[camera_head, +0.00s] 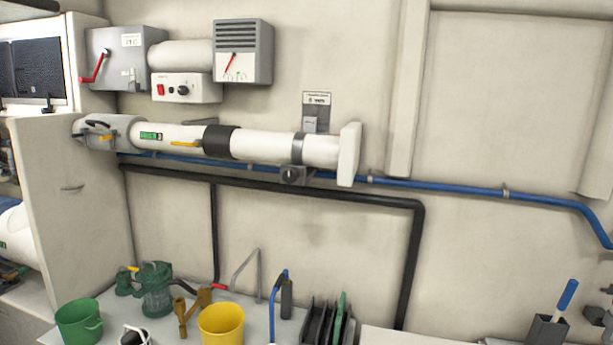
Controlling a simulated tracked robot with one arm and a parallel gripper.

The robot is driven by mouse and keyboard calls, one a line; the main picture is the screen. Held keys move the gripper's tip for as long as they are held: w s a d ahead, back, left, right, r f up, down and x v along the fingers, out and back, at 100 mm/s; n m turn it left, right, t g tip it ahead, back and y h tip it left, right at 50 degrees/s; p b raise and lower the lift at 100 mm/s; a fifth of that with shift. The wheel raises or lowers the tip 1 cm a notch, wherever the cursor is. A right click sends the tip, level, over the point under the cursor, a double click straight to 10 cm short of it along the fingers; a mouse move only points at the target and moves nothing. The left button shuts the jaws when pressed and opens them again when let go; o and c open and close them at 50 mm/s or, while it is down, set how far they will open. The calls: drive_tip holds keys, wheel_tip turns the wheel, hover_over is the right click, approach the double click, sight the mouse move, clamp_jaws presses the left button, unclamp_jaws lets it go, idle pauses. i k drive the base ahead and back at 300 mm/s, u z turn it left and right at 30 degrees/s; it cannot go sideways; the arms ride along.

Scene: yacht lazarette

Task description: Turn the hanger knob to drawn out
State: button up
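A small dark grey block with a round black knob (290,175) sits on the wall just under the right part of a long white tube (265,146). It lies below a grey strap (298,149) around the tube, and I take it for the hanger knob. A pale mark shows on the knob's face, but its exact setting is too small to read. The tube has a white end plate (349,154) at its right and a black band (217,141) near its middle. My gripper is not in view.
A blue pipe (440,186) and a black pipe (350,195) run close by the knob. Below stand a yellow bucket (222,324), a green bucket (79,322) and a green pump (155,288). A control box (187,88) hangs above the tube. The wall at right is mostly bare.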

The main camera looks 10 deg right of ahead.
sight(289, 175)
drive_tip(key=z, duration=0.1)
drive_tip(key=i, duration=1)
drive_tip(key=u, duration=0.35)
